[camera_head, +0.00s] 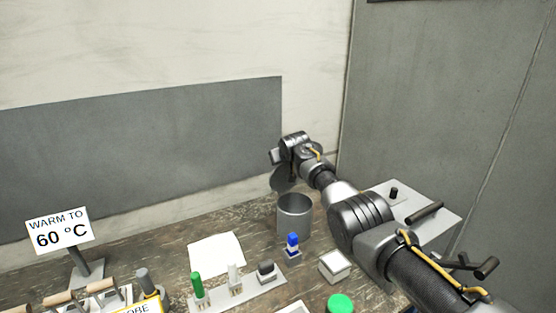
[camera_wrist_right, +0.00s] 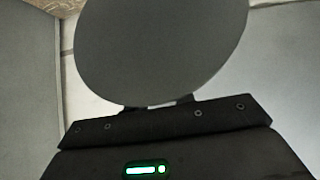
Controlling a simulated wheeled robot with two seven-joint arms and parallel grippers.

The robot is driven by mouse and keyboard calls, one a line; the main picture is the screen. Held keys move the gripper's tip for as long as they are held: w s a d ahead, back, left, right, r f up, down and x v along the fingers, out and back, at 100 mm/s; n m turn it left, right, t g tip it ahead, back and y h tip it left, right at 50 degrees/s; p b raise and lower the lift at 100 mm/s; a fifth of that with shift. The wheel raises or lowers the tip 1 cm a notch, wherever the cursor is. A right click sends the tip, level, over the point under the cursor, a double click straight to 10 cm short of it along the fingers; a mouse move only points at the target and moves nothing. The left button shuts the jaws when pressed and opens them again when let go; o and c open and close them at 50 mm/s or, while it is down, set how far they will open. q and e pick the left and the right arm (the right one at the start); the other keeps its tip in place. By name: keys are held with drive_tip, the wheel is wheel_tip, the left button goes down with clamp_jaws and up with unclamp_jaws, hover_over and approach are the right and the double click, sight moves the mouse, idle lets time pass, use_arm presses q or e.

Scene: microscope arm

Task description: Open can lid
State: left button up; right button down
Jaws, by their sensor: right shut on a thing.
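The can (camera_head: 294,219) is a grey metal cylinder standing upright on the table, and its top looks open. A round grey lid (camera_head: 282,180) hangs steeply tilted above and slightly left of the can's rim. It looks apart from the can, but a small gap is hard to judge. My right gripper (camera_head: 277,158) is shut on the lid's edge, above the can. In the right wrist view the lid (camera_wrist_right: 160,50) fills the upper middle, held at its lower edge, and hides the fingertips. My left gripper is not in view.
A blue-capped item (camera_head: 292,243), a white box (camera_head: 334,265) and a green-topped item (camera_head: 340,303) stand near the can. A white sheet (camera_head: 216,255) lies left, behind a small rack (camera_head: 238,295). A "WARM TO 60 °C" sign (camera_head: 60,232) stands far left. The wall is behind.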

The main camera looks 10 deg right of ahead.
drive_tip(key=shift+s+a+f, duration=0.1)
drive_tip(key=shift+a+f, duration=0.1)
drive_tip(key=shift+f, duration=0.3)
idle(0.8)
drive_tip(key=c, duration=1.5)
unclamp_jaws()
drive_tip(key=shift+c, duration=0.2)
drive_tip(key=shift+o, duration=1.4)
drive_tip(key=shift+a+r+p, duration=0.1)
drive_tip(key=shift+r+p, duration=0.75)
drive_tip(key=shift+p, duration=0.4)
drive_tip(key=shift+s+a+r+p, duration=0.15)
drive_tip(key=shift+a+r+p, duration=0.05)
drive_tip(key=shift+r+p, duration=0.95)
drive_tip(key=r+p, duration=0.1)
drive_tip(key=p, duration=0.1)
drive_tip(key=shift+s+r+p, duration=0.15)
drive_tip(key=shift+r+p, duration=0.05)
drive_tip(key=shift+p, duration=0.15)
wheel_tip(320, 180, up, 7)
drive_tip(key=s+a+p, duration=0.1)
drive_tip(key=p, duration=0.1)
drive_tip(key=shift+s+a, duration=0.15)
drive_tip(key=shift+s, duration=0.15)
